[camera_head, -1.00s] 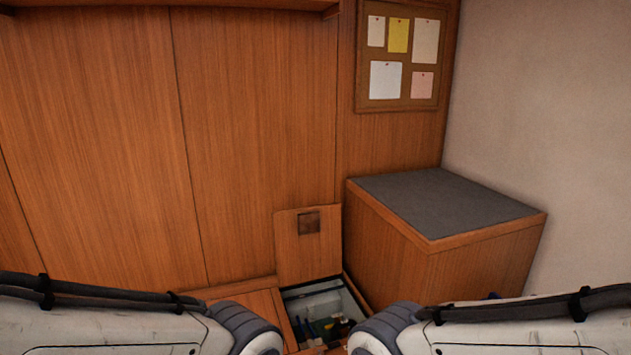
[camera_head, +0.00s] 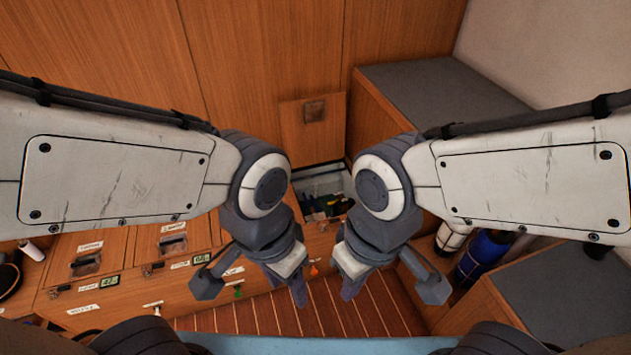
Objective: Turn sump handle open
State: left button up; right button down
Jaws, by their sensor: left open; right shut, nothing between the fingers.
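A low wooden panel front below my arms carries small handles: a white one (camera_head: 153,305), a green one (camera_head: 238,292) and an orange one (camera_head: 313,268). Their labels are too small to read, so I cannot tell which is the sump handle. My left gripper (camera_head: 298,280) is open and hangs just in front of the panel, left of the orange handle as seen. My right gripper (camera_head: 351,276) is shut and empty, a little to the right of the orange handle. Both hang above the striped floor, apart from each other.
A raised wooden lid (camera_head: 305,135) stands behind an open hatch (camera_head: 322,182) with tools inside. A grey-topped wooden box (camera_head: 430,88) is at the back right. A second grey top (camera_head: 572,285) is at the right, with a blue cylinder (camera_head: 482,257) beside it. Striped floor (camera_head: 330,308) is clear.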

aim_at(159, 266)
jog(key=u, duration=0.15)
jog(key=k, duration=0.75)
jog(key=u, duration=1)
jog(key=i, duration=0.55)
